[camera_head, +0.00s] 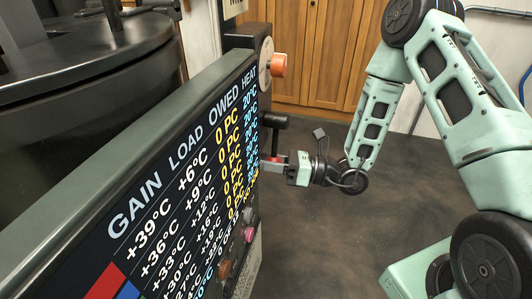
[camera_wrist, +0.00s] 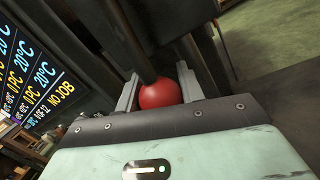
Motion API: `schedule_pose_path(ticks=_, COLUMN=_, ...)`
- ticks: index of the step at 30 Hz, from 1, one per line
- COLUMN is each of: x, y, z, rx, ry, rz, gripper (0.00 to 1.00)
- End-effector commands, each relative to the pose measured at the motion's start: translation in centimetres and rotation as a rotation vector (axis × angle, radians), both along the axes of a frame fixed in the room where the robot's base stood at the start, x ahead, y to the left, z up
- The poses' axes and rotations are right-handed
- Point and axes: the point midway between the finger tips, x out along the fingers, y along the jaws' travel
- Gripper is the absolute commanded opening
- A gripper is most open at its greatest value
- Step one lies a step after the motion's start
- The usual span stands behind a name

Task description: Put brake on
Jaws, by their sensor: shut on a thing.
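A red ball knob (camera_wrist: 160,94) sits on the end of a dark lever shaft (camera_wrist: 136,45) in the wrist view. My gripper (camera_wrist: 158,86) has one grey finger on each side of the knob and is shut on it. In the head view my gripper (camera_head: 270,162) is at the right end of the machine, with a small bit of red showing at its fingers. Most of the knob is hidden there. I cannot read any label that says which control is the brake.
A large board (camera_head: 185,195) with lit figures fills the left of the head view. A black handle (camera_head: 274,121) sticks out just above my gripper, and an orange-red knob (camera_head: 279,65) is higher up. Wooden cabinets (camera_head: 318,50) stand behind.

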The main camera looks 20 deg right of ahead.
Motion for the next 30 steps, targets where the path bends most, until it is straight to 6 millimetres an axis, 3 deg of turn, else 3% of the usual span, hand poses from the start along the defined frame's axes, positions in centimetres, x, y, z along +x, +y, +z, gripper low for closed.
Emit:
schedule_pose_path(ticks=13, x=-0.14, y=0.05, z=-0.01, rx=0.008, ry=0.012, rz=0.0, gripper=0.0)
schedule_pose_path(ticks=14, x=-0.13, y=0.04, z=-0.01, rx=0.007, ry=0.011, rz=0.0, gripper=0.41)
schedule_pose_path(ticks=16, x=-0.13, y=0.04, z=-0.01, rx=0.007, ry=0.011, rz=0.0, gripper=0.59)
schedule_pose_path(ticks=30, x=-0.19, y=-0.18, z=0.0, rx=0.006, ry=0.01, rz=-0.001, gripper=0.59)
